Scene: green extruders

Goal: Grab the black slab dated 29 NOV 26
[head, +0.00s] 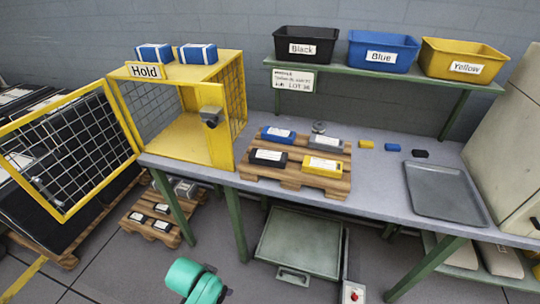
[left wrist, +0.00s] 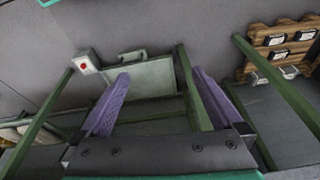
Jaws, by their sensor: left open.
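A black slab (head: 268,157) with a white label lies on the wooden pallet on the table, at its front left. Several more black slabs (head: 161,208) with white labels lie on a low floor pallet (head: 178,238) under the table's left end; they also show in the left wrist view (left wrist: 277,40). The dates are too small to read. My left gripper (left wrist: 160,72) is open and empty, its two purple fingers spread below the table level, apart from every slab. My right gripper is not in view.
Blue, grey and yellow slabs share the table pallet (head: 290,178). A yellow Hold cage (head: 228,140) stands left with its door (head: 70,150) swung open. Green table legs (head: 235,222) and a green floor platform (head: 300,240) stand below. A grey tray (head: 445,190) lies right.

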